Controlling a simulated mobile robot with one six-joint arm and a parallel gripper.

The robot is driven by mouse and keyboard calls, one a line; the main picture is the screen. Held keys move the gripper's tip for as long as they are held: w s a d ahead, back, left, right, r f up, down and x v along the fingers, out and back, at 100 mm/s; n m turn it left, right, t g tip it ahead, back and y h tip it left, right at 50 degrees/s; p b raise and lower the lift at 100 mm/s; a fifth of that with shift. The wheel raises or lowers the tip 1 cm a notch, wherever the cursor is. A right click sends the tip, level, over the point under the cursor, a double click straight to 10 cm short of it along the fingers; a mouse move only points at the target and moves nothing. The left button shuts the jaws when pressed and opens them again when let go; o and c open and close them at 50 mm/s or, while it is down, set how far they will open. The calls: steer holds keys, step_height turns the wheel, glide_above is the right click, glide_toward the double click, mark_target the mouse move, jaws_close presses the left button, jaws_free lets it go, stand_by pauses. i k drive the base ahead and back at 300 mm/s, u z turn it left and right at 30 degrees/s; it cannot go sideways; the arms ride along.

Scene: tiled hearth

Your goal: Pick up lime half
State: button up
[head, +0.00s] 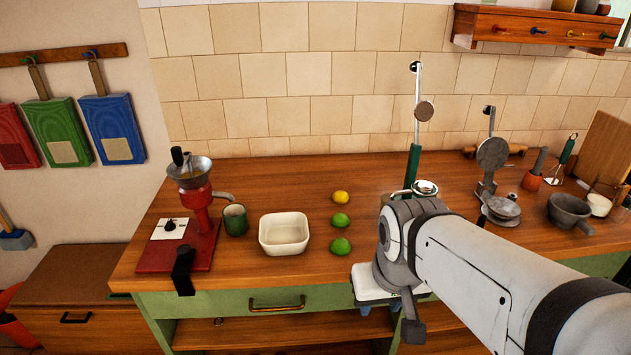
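Two small green limes lie on the wooden counter (270,180). One lime (341,246) is nearer the front edge and the other lime (340,221) is just behind it. Both look rounded, and no cut face is clear, so I cannot tell which is a half. A yellow lemon (341,197) lies behind them in the same row. My gripper (378,306) is at the counter's front edge, to the right of and lower in the picture than the limes, apart from them. My own wrist partly hides it, and its fingers are too unclear to tell open from shut.
A white square bowl (284,246) stands just left of the limes. Further left are a green mug (235,219) and a red grinder (196,210). A green-handled lever tool (413,165) stands behind my wrist. A grey press (496,190) and a mortar (567,212) stand right.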

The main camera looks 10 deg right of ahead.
mark_target(339, 220)
steer(key=i, duration=0.85)
steer(key=z, duration=0.05)
